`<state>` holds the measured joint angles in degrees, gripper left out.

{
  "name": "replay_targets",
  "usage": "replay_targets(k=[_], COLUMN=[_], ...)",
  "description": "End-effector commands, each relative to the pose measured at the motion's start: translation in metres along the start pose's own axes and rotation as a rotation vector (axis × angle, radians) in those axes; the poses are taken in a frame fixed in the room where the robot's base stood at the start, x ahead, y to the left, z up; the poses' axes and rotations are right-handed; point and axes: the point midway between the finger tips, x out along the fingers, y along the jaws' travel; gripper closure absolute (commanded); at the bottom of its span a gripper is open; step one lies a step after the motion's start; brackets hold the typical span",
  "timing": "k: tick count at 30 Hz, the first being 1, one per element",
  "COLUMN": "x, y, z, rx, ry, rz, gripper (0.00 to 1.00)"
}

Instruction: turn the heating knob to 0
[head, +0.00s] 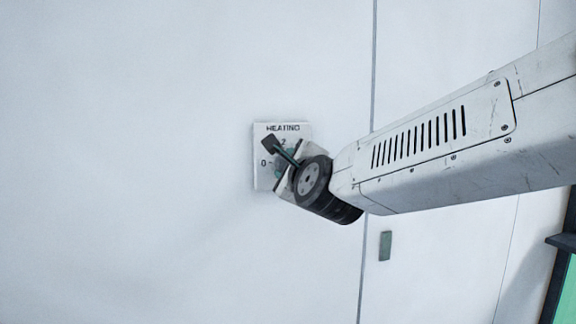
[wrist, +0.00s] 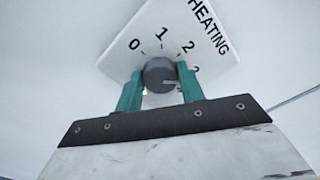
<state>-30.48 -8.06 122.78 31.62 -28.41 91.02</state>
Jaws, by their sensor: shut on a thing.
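The heating knob (wrist: 160,72) is a dark grey round knob on a white square plate (head: 262,176) marked HEATING, fixed to the white wall. In the wrist view the plate (wrist: 199,58) looks rotated, with 0, 1, 2 and part of a 3 around the knob. My gripper (wrist: 158,78) has one green finger on each side of the knob and is shut on it. A pale mark shows at the knob's lower right; I cannot tell for sure which number it points to. In the head view my gripper (head: 287,156) covers most of the knob.
The wall around the plate is flat and bare. A thin vertical seam (head: 371,90) runs to the right of the plate. A small grey-green handle-like piece (head: 385,246) sits below my arm. A dark-framed green item (head: 566,285) stands at the lower right edge.

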Motion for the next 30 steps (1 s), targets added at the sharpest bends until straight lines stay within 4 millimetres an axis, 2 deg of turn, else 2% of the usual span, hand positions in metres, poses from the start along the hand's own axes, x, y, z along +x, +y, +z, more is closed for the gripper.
replay_targets(k=[11, 30], x=[-0.0001, -0.0001], y=[0.0008, 0.0023], z=[-0.0002, -0.0010], rx=[-0.175, -0.774], ry=[0.000, 0.000], rz=[0.000, 0.001], gripper=[0.84, 0.84])
